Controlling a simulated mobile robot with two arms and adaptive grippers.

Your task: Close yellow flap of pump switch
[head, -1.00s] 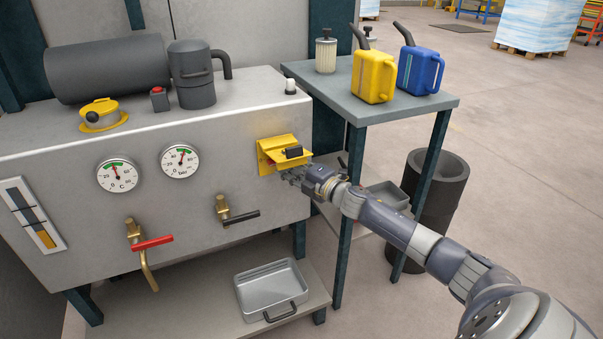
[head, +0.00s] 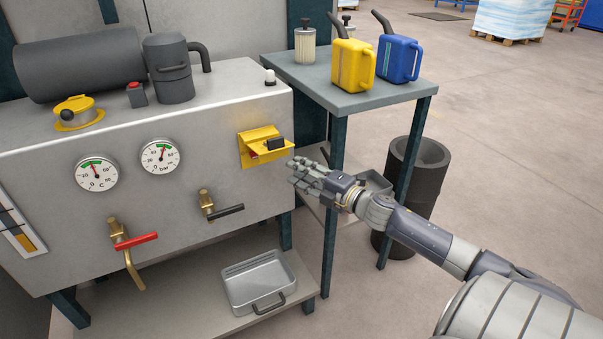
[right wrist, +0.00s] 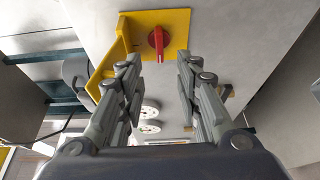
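The pump switch is a yellow plate (head: 250,147) on the front of the grey tank. Its yellow flap (head: 273,158) stands open, sticking out from the plate, with a black piece on it. In the right wrist view, the red switch knob (right wrist: 158,42) on the yellow plate is uncovered and the flap (right wrist: 108,72) juts out at its left. My right gripper (head: 297,175) is just right of and below the flap in the head view. Its two fingers (right wrist: 158,75) are spread, with nothing between them. I see no contact with the flap. My left gripper is not in view.
A side table (head: 350,100) carries a yellow can (head: 350,68), a blue can (head: 398,60) and a filter. A dark bin (head: 425,175) stands behind the arm. Valve handles (head: 135,241) stick out below the gauges. A metal tray (head: 258,283) lies on the lower shelf.

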